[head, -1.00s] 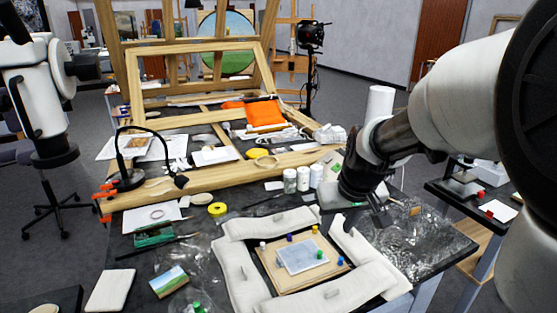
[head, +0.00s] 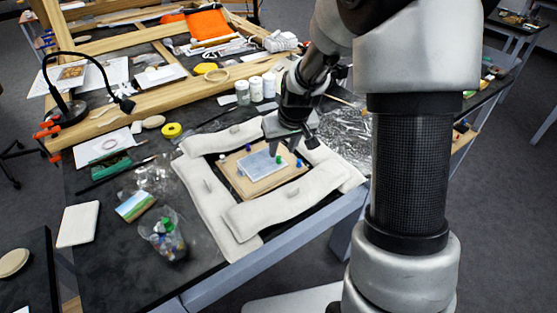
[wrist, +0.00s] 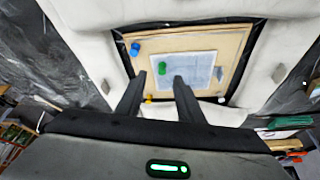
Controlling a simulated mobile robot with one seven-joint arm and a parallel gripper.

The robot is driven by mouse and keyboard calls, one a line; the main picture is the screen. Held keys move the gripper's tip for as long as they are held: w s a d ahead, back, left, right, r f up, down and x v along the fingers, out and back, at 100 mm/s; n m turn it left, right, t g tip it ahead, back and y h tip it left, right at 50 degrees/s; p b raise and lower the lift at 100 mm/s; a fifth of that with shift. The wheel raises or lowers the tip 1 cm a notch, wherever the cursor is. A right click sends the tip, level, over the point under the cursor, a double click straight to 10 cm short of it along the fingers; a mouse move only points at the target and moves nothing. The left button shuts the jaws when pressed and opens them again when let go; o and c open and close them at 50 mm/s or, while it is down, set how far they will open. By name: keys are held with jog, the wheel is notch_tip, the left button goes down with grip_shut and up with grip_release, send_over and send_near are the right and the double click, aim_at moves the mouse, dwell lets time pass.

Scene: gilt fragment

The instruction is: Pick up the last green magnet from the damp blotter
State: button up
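The green magnet (head: 278,159) sits on the pale, bluish-grey damp blotter (head: 258,167), near its right side in the head view. In the wrist view the green magnet (wrist: 162,68) stands at the left edge of the blotter (wrist: 195,72). My gripper (head: 283,147) is over the far right part of the board, close to the green magnet. In the wrist view my gripper (wrist: 160,78) has its fingers apart with nothing between them. The green magnet shows just beyond the fingertips; I cannot tell the height gap.
The blotter lies on a wooden board (head: 238,180) ringed by white padded cushions (head: 210,205). Blue magnets (head: 298,163) (head: 248,147) and a white one (head: 222,160) are on the board. A clear cup (head: 165,238) with coloured pieces stands front left. White jars (head: 256,88) stand behind.

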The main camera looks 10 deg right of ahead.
aim_at(279, 157)
jog(key=x, duration=0.4)
jog(key=shift+a+f, duration=0.2)
jog(key=shift+f, duration=0.15)
grip_shut()
